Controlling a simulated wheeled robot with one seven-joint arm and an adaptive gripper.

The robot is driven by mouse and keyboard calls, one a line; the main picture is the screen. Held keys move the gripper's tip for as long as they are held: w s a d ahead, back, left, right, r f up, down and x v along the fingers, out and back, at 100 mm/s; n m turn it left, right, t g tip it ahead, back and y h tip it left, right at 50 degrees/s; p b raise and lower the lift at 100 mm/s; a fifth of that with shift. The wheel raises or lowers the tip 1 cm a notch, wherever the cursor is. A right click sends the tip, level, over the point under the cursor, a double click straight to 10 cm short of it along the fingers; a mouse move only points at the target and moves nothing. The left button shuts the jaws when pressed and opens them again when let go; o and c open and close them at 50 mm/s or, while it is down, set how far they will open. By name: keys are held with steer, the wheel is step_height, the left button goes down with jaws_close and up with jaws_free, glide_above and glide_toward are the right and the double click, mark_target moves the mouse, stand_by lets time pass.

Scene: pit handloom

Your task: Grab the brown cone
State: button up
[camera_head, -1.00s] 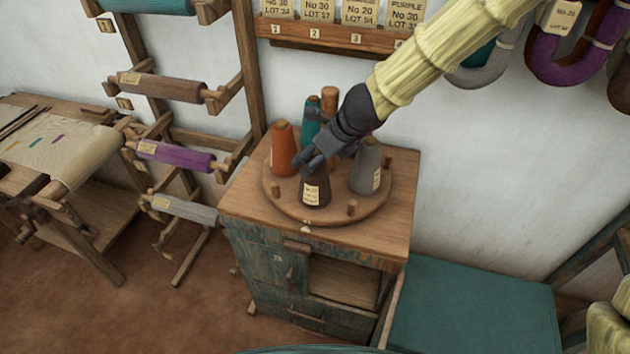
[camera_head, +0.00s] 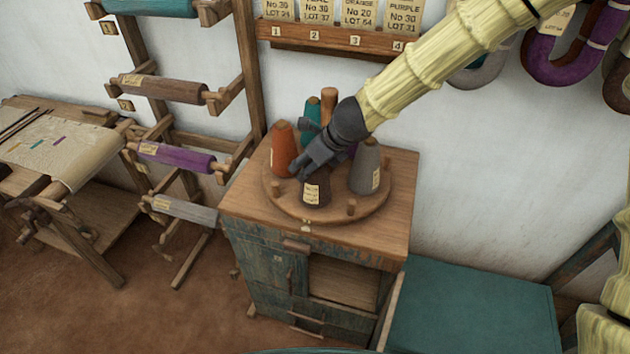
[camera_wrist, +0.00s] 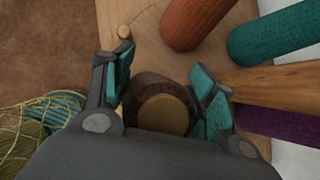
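The dark brown cone (camera_head: 316,192) stands upright at the front of a round wooden turntable (camera_head: 292,205), with a pale label on its side. My gripper (camera_head: 306,172) is over its top, reaching down from the upper right and hiding the upper part of the cone. In the wrist view the cone's round tan top (camera_wrist: 163,115) lies between the two teal-padded fingers of my gripper (camera_wrist: 165,90). The fingers are spread, with a gap visible on the left side; contact on the right side cannot be told.
An orange cone (camera_head: 283,148) stands close behind left and a grey cone (camera_head: 366,168) to the right. A teal cone (camera_head: 311,115), a wooden post (camera_head: 328,100) and a purple cone (camera_wrist: 285,127) are behind. Short pegs stand on the turntable, which rests on a cabinet (camera_head: 395,215).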

steer(key=shift+s+d, duration=0.1)
steer(key=c, duration=0.6)
steer(key=shift+c, duration=0.2)
steer(key=shift+r, duration=0.15)
